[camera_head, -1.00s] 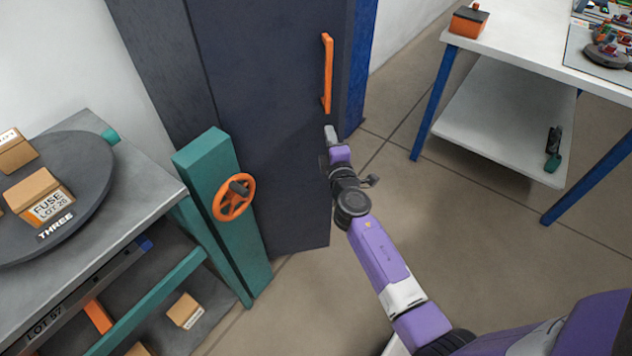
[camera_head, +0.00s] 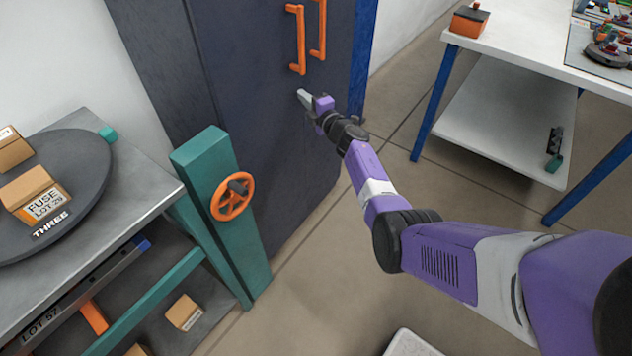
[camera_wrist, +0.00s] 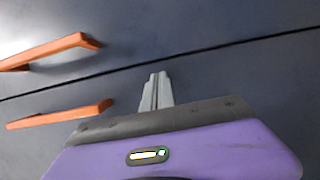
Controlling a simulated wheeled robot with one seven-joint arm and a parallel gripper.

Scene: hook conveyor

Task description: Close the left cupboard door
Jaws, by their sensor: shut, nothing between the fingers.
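The dark blue-grey cupboard's left door (camera_head: 250,110) lies in or nearly in line with the right door. I cannot tell whether it is fully shut. Its orange handle (camera_head: 298,40) is beside the right door's orange handle (camera_head: 318,28). In the wrist view, both handles show at the left, with a narrow dark seam (camera_wrist: 225,47) between the doors. My gripper (camera_head: 303,97) is shut and empty, in front of the left door just below its handle. The fingertips (camera_wrist: 157,77) appear close to the seam; contact is unclear.
A teal post (camera_head: 225,215) with an orange handwheel (camera_head: 232,197) stands left of the cupboard front. A grey bench (camera_head: 130,210) with a turntable and boxes is at the left. A white table (camera_head: 530,60) with blue legs is at the right. The floor between is clear.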

